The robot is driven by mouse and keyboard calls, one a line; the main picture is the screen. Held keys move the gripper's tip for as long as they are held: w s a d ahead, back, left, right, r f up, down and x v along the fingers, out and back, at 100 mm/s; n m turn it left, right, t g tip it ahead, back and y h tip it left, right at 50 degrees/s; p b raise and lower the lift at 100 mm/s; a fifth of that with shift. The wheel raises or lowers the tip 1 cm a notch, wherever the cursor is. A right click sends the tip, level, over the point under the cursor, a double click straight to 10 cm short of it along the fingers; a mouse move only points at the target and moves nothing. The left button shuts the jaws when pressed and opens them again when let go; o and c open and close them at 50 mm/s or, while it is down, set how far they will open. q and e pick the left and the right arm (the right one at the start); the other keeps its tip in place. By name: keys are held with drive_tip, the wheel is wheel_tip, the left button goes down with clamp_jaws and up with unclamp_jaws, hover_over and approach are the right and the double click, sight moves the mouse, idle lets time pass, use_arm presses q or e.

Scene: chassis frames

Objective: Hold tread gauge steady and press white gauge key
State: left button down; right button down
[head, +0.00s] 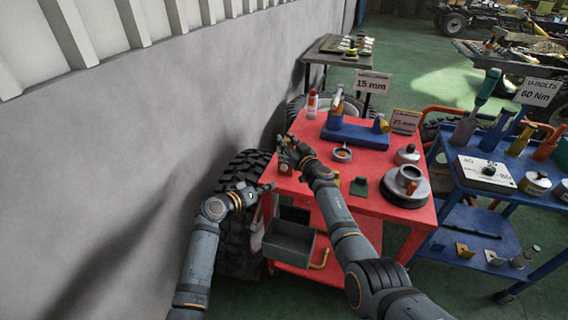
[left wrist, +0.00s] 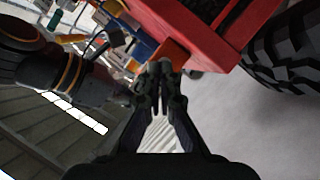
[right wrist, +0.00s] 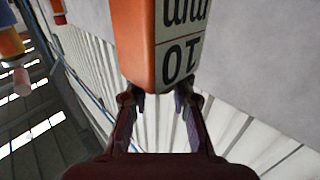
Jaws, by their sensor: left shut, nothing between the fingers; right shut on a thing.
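The tread gauge (right wrist: 165,45) is an orange block with a pale grey face bearing black markings, seen upside down in the right wrist view. My right gripper (right wrist: 160,97) is shut on its end; in the head view this gripper (head: 290,150) is at the red cart's left edge. The gauge (head: 284,160) shows small there, partly hidden by the gripper. My left gripper (head: 270,187) is shut and empty, lower and left of the gauge. In the left wrist view its fingertips (left wrist: 160,72) are together below an orange surface, likely the gauge; contact is unclear. I cannot make out the white key.
The red cart top (head: 385,160) carries a blue block (head: 355,136), a red-capped bottle (head: 312,103) and a round metal part (head: 405,183). A large tire (head: 238,235) stands between cart and wall. A blue cart (head: 500,218) is at the right.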

sight(284, 167)
use_arm(q)
drive_tip(key=m, duration=0.3)
drive_tip(key=s+f+m+g, duration=0.1)
drive_tip(key=m, duration=0.2)
drive_tip(key=m+g, duration=0.1)
drive_tip(key=m, duration=0.2)
drive_tip(key=shift+s+d+f+m+y, duration=0.15)
drive_tip(key=shift+s+d+m+y, duration=0.15)
drive_tip(key=shift+y, duration=0.1)
drive_tip(key=shift+w, duration=0.1)
drive_tip(key=shift+w+d, duration=0.45)
drive_tip(key=shift+w, duration=0.95)
drive_tip(key=shift+w+d, duration=0.45)
drive_tip(key=shift+w, duration=0.9)
drive_tip(key=shift+w+d, duration=0.45)
drive_tip(key=shift+w, duration=1.1)
